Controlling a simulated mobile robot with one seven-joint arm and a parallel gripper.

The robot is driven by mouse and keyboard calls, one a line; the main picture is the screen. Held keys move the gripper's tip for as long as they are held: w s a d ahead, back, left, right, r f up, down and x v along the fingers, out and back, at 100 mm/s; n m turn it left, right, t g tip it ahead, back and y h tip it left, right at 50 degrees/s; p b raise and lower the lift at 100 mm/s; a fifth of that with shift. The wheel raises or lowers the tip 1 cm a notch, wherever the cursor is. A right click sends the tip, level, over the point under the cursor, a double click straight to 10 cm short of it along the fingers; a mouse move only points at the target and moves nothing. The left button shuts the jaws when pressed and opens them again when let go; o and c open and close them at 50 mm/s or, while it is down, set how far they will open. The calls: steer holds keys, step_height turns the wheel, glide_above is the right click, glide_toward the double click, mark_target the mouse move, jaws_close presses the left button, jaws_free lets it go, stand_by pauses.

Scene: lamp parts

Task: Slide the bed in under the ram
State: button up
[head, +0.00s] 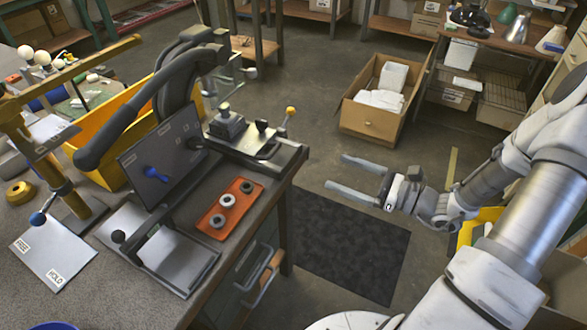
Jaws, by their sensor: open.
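A dark press-like machine with a thick curved lever (128,135) stands on the workbench at the left. A grey metal plate (258,143), likely the bed, sits on a dark frame at the bench's right end. A second flat metal plate (165,262) with a black knob lies nearer the front. I cannot make out the ram; the dark panel (160,160) and lever hide much of the machine. My gripper (337,172) is open and empty, right of the bench and apart from it.
An orange tray with ring parts (236,190) lies between the plates. A yellow bin (100,165) stands behind the machine. A yellow stand with a blue knob (50,170) is at the left. A dark mat (350,245) and open floor lie beneath my gripper.

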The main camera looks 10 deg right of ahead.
mark_target(279, 161)
steer(key=b, duration=0.4)
steer(key=shift+s+d+f+b, duration=0.15)
steer(key=shift+s+f+b, duration=0.15)
steer(key=shift+s+b, duration=0.1)
steer(key=b+x, duration=0.4)
steer(key=x, duration=1.3)
steer(key=shift+w, duration=0.15)
steer(key=shift+f, duration=0.1)
jaws_close()
